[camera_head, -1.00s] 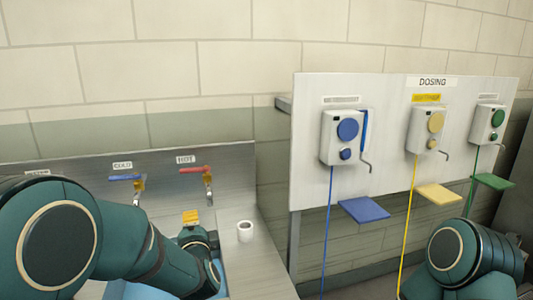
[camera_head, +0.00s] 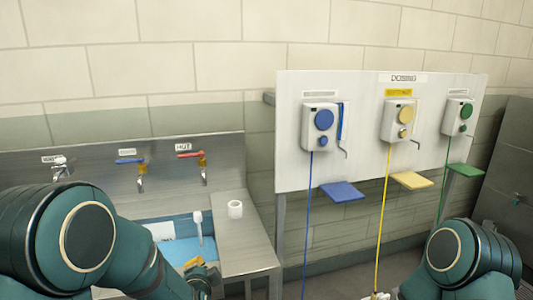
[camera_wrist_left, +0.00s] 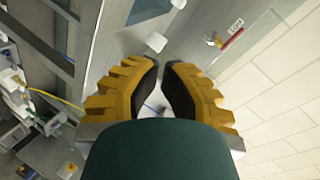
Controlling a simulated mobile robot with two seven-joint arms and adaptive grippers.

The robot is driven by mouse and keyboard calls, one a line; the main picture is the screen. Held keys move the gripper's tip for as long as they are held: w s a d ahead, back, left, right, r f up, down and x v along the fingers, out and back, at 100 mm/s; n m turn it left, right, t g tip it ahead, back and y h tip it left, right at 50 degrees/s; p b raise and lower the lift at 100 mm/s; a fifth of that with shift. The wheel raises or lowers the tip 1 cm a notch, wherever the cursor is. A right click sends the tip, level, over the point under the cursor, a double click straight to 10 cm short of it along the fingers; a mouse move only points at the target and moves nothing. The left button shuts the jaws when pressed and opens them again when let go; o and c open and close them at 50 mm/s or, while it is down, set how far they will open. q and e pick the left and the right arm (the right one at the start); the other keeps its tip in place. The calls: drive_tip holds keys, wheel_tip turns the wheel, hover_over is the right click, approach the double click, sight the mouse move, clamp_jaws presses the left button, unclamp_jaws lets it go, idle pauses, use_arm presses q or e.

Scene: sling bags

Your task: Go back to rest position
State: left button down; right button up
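My left arm comes in from the left in the head view. My left gripper (camera_head: 197,268), with yellow fingers, is at the near edge of the sink, partly cut off by my own arm. In the left wrist view its yellow fingers with black pads (camera_wrist_left: 160,68) stand close together with a narrow gap, and nothing is held between them. My right arm shows at the lower right of the head view; its gripper is not clearly visible.
The steel sink (camera_head: 260,258) holds blue water and an upright white handle (camera_head: 200,228). A white cup (camera_head: 235,209) stands on its right ledge. Taps line the back. A dosing board (camera_head: 360,140) with blue, yellow and green dispensers stands at the right.

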use_arm(q)
drive_tip(key=s+d+f+n+g+h, duration=0.3)
drive_tip(key=s+f+n+g, duration=0.3)
drive_tip(key=s+f, duration=0.5)
drive_tip(key=s+d+f+n+g+h, duration=0.3)
drive_tip(key=s+f+n+g, duration=0.3)
drive_tip(key=s+f, duration=0.6)
drive_tip(key=s+d+n, duration=0.1)
drive_tip(key=s, duration=0.2)
drive_tip(key=shift+s+d, duration=0.15)
drive_tip(key=shift+d, duration=0.2)
